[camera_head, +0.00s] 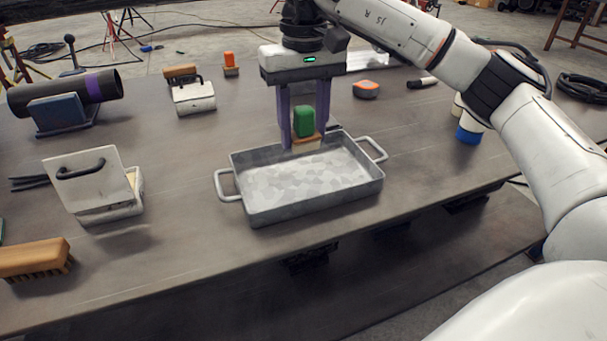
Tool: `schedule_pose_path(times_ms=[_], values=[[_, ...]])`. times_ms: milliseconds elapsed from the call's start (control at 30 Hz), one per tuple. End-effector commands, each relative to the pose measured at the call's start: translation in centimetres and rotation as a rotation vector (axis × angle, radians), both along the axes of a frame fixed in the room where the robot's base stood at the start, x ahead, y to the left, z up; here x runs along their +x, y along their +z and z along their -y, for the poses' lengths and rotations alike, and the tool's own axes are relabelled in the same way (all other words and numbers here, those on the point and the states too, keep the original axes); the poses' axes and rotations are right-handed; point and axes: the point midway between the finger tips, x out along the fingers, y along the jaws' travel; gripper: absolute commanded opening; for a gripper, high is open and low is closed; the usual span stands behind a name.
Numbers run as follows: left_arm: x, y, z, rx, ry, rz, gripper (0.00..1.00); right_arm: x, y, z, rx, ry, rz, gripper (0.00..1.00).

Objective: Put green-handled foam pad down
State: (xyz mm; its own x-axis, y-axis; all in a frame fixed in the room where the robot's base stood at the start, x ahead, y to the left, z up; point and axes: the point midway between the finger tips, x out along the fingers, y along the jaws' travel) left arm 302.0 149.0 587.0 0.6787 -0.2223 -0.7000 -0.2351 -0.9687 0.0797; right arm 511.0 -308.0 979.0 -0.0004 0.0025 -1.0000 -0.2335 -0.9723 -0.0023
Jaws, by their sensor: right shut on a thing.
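The green-handled foam pad (304,122) is between the purple fingers of my right gripper (305,138), which is shut on its green handle. Below the handle are an orange-brown layer and a pale foam layer. The pad is upright at the far wall of a grey metal tray (262,216) with two side handles. I cannot tell whether the pad touches the tray. The tray holds a pale, patchy layer. My left gripper is not in view.
A black pipe with a purple band (93,86) rests on a blue support at the back left. A white open box (88,180) and a wooden brush (34,258) are at left. A blue-based bottle (468,130) stands right.

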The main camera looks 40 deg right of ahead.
Motion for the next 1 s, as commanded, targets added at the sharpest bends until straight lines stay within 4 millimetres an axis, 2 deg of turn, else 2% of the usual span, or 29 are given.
schedule_pose_path(times_ms=[33,100,333,533,900,933,1000], values=[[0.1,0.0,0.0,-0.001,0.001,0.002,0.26,-0.1,-1.2,0.0,-0.001,0.0,-0.002,0.24],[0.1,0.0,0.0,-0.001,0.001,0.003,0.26,-0.1,-2.3,0.0,-0.001,0.0,-0.002,0.24],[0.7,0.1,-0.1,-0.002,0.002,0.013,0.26,0.0,-4.1,0.0,-0.001,0.0,-0.001,0.24],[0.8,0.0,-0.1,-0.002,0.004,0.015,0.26,0.0,-6.9,0.0,-0.001,0.0,0.0,0.24],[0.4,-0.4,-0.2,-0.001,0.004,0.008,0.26,0.0,-7.5,0.0,0.0,0.0,0.001,0.24],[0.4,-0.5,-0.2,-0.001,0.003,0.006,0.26,0.0,-7.5,0.0,-0.001,0.0,0.001,0.43],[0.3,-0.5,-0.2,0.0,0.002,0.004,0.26,0.0,-7.4,0.0,0.0,0.0,0.001,0.55]])
